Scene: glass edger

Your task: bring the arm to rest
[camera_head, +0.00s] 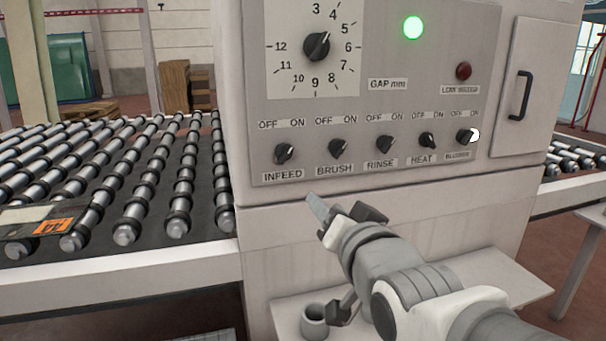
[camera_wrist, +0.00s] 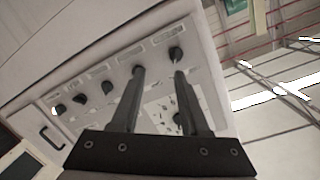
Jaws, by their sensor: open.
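My gripper (camera_head: 342,211) is in front of the machine's cabinet, just below the switch panel (camera_head: 350,95). Its jaws are apart, with nothing seen between them. In the wrist view my gripper's two dark fingers (camera_wrist: 158,73) reach up over the tilted panel (camera_wrist: 155,112). The row of knobs includes the INFEED knob (camera_head: 284,153), BRUSH knob (camera_head: 338,148), RINSE knob (camera_head: 385,143), HEAT knob (camera_head: 428,140) and a rightmost knob (camera_head: 466,136) with a blurred label. No contact between fingers and knobs can be made out.
A lit green lamp (camera_head: 413,28), a dark red button (camera_head: 463,71) and a large gap dial (camera_head: 316,46) are on the panel. A roller conveyor (camera_head: 120,185) extends left. A shelf (camera_head: 500,283) juts out below, with a small grey cup (camera_head: 314,322) on it near my arm.

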